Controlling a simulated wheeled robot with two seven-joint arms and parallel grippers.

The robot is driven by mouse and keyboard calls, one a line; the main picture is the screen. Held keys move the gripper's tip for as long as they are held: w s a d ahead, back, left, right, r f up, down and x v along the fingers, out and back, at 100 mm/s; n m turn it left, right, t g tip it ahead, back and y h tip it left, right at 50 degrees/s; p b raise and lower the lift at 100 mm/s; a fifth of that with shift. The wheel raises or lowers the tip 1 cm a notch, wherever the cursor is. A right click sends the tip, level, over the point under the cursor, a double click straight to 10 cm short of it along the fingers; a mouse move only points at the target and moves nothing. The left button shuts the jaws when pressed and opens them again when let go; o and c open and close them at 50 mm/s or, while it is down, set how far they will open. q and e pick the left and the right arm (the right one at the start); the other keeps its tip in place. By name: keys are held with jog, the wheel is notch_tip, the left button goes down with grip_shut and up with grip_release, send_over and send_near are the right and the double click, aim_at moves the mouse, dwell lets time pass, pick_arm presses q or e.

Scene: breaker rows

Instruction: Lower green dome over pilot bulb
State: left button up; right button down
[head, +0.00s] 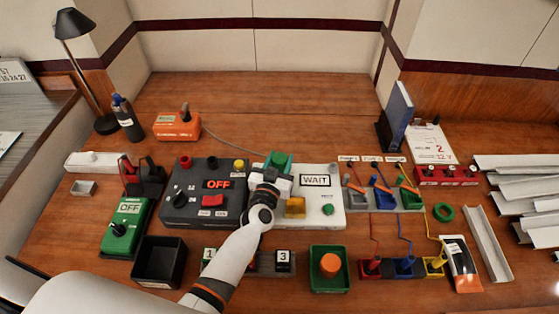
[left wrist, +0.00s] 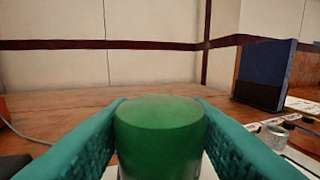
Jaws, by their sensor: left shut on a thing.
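My left gripper (head: 278,163) is at the back left part of the white WAIT panel (head: 322,207). Its teal fingers are shut on the green dome (left wrist: 160,128). In the left wrist view the dome stands upright between the fingers, with its round top showing. In the head view the dome is hard to tell from the fingers. I cannot pick out the pilot bulb; the gripper and dome hide what lies under them. I cannot tell how high the dome is above the panel. My right gripper is not in view.
The dark OFF panel (head: 185,205) adjoins on the left, with a yellow knob (head: 239,165) close to my gripper. Coloured levers (head: 381,188) stand to the right.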

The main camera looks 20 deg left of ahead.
pick_arm(q)
jog(key=shift+s+f, duration=0.1)
jog(key=shift+f, duration=0.15)
jog(key=o, duration=1)
jog(key=shift+o, duration=0.2)
jog(key=shift+f, duration=0.1)
